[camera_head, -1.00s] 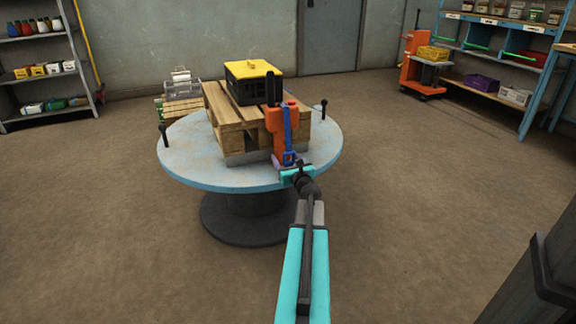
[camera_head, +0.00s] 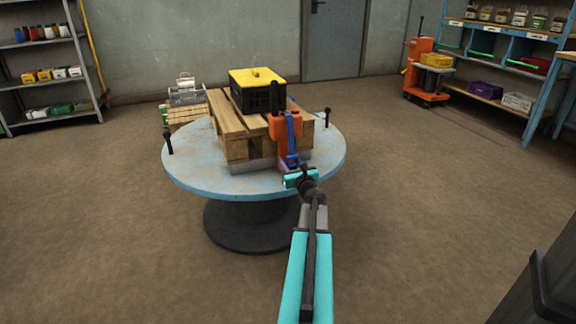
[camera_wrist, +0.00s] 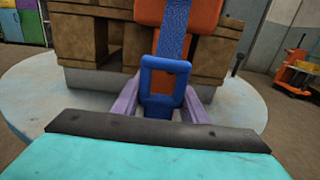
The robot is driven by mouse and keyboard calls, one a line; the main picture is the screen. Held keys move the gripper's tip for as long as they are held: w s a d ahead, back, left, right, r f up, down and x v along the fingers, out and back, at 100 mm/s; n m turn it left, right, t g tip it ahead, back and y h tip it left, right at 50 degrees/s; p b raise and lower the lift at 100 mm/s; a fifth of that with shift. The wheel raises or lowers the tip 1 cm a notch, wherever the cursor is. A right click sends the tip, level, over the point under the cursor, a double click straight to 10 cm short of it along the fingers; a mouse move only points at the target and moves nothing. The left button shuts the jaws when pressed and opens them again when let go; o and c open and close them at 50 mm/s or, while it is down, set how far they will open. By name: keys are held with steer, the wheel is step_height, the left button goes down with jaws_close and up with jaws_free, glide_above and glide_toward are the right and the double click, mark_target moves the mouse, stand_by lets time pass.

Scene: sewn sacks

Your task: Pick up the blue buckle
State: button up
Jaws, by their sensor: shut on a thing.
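The blue buckle (camera_wrist: 164,65) is a rectangular frame, upright in the middle of the wrist view, in front of a blue strap (camera_wrist: 175,22). The strap runs up the face of an orange sewn piece (camera_head: 279,132) that rests against the wooden pallet block. My gripper (camera_wrist: 160,104) has two purple fingers, one on each side of the buckle's lower part, and it is shut on the buckle. In the head view my gripper (camera_head: 291,167) is at the near edge of the round table, low in front of the orange piece. The buckle's bottom is partly hidden by my wrist.
The round pale-blue table (camera_head: 195,178) carries wooden pallets (camera_head: 226,115) and a black crate with a yellow lid (camera_head: 257,90). Black posts (camera_head: 168,142) stand at the table's rim. Shelves and an orange trolley (camera_head: 424,72) stand farther back. The floor around the table is clear.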

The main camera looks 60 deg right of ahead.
step_height(320, 180, up, 5)
steer(key=shift+r+p, duration=0.1)
steer(key=shift+p, duration=0.9)
steer(key=p+v, duration=1.6)
steer(key=v, duration=0.3)
steer(key=shift+s+f+p, duration=0.3)
steer(key=shift+p, duration=0.1)
steer(key=shift+w+a, duration=0.1)
